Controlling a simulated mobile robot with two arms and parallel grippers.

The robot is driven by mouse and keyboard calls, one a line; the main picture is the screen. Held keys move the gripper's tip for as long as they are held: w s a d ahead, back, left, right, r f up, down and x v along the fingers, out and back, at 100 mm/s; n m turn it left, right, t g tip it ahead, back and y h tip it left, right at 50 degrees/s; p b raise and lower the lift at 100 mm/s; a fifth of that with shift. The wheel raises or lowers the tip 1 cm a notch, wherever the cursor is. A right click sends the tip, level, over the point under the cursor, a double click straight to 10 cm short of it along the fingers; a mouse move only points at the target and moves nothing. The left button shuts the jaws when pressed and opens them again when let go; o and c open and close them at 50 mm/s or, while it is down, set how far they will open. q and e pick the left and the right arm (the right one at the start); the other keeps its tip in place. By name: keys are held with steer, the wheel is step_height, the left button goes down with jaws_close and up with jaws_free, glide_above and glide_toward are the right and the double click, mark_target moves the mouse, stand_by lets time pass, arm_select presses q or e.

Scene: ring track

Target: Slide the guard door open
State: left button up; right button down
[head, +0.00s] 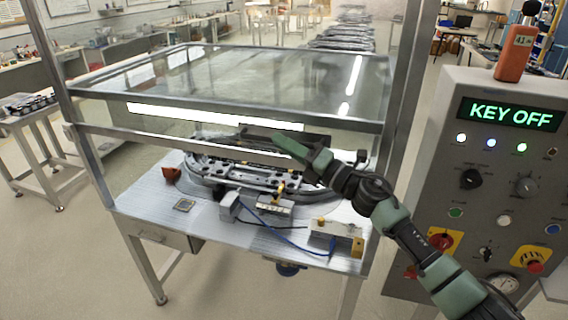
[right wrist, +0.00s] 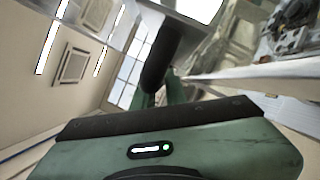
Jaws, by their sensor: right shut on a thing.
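The guard door (head: 170,139) is a clear pane in a grey metal frame on the front of the enclosure. Its lower rail stands well above the table top, with an open gap below it. My right gripper (head: 298,150) is at this rail, right of its middle, and is shut on the door's dark handle. In the right wrist view, the dark round handle (right wrist: 160,60) shows between the green fingers; the exact grip is partly hidden. The ring track (head: 235,178) sits inside the enclosure behind the gap. My left gripper is out of view.
The metal table (head: 150,205) carries a red part (head: 171,174), small blocks and a blue cable near its front. A grey control panel (head: 485,150) reading "KEY OFF" stands close on the right, beside my right arm. The floor at left front is clear.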

step_height(320, 180, up, 4)
steer(key=shift+r+p, duration=0.15)
steer(key=shift+p, duration=0.7)
steer(key=c, duration=1.5)
jaws_free()
steer(key=shift+o, duration=0.2)
steer(key=shift+d, duration=0.1)
